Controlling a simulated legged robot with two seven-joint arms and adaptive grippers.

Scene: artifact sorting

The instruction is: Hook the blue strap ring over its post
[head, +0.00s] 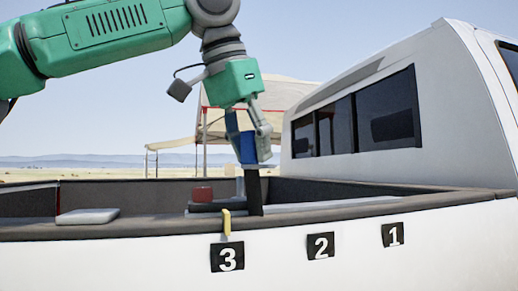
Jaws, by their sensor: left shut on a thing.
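My left gripper (252,152) hangs down over the near side of the white truck's bed. It is shut on a blue piece (247,150), which I take to be the blue strap ring. The fingers partly cover the blue piece, so its ring shape cannot be made out. A dark upright strip (254,193) runs from below the blue piece down to the bed's near rim. Whether it is a strap or a post, I cannot tell. No blue-marked post can be picked out. My right gripper is not in view.
A yellow strap piece (227,223) sits on the rim above label 3 (228,257). Labels 2 (321,246) and 1 (392,235) are to its right. A red object (202,194) and a pale flat block (87,216) are at the bed. The cab (450,120) rises at right.

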